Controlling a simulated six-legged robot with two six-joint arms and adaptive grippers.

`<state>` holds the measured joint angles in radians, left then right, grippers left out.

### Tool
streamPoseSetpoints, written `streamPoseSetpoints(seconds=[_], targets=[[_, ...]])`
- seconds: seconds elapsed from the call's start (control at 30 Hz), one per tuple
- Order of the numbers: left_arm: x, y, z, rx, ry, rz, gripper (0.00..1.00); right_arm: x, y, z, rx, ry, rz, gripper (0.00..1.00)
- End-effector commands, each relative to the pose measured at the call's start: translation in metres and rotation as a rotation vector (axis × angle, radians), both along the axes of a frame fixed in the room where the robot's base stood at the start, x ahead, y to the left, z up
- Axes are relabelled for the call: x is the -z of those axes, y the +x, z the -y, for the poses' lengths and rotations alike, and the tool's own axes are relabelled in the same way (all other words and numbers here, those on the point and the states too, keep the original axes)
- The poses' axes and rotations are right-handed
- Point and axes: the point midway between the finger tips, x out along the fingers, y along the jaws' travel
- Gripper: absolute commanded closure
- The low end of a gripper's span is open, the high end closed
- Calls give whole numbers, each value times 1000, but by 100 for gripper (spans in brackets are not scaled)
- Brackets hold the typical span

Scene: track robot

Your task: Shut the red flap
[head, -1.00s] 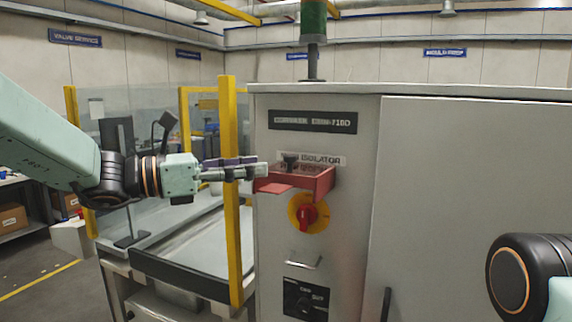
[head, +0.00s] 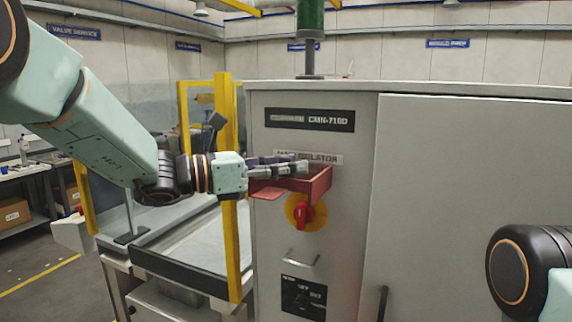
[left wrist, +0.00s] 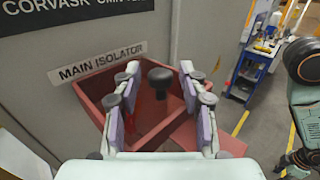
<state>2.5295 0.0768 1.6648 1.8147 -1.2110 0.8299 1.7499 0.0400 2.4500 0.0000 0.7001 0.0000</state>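The red flap (head: 266,194) sticks out to the left from the open red box (head: 318,186) on the grey cabinet. In the left wrist view the flap (left wrist: 222,143) shows partly at the lower right, behind my finger. The red box (left wrist: 92,104) is open towards me, with a black knob (left wrist: 160,78) on a stem inside. My left gripper (head: 303,165) is at the box's upper opening, its fingers spread and empty. The knob appears between the fingers in the wrist view; contact cannot be told. My right gripper is out of view.
A red handle on a yellow disc (head: 293,213) sits just below the box. Lower are a metal pull handle (head: 302,259) and a black dial plate (head: 303,297). A yellow post (head: 231,240) stands close to the left of the cabinet, under my left arm.

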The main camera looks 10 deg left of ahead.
Motion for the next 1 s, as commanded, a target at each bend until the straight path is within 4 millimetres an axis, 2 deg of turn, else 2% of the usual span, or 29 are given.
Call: streamPoseSetpoints(seconds=[0.07,0.43,1.0], targets=[[0,0,0,0,0,0,67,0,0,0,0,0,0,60],[-1,0,0,0,0,1,99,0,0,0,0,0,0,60],[-1,0,0,0,-1,4,100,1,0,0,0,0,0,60]])
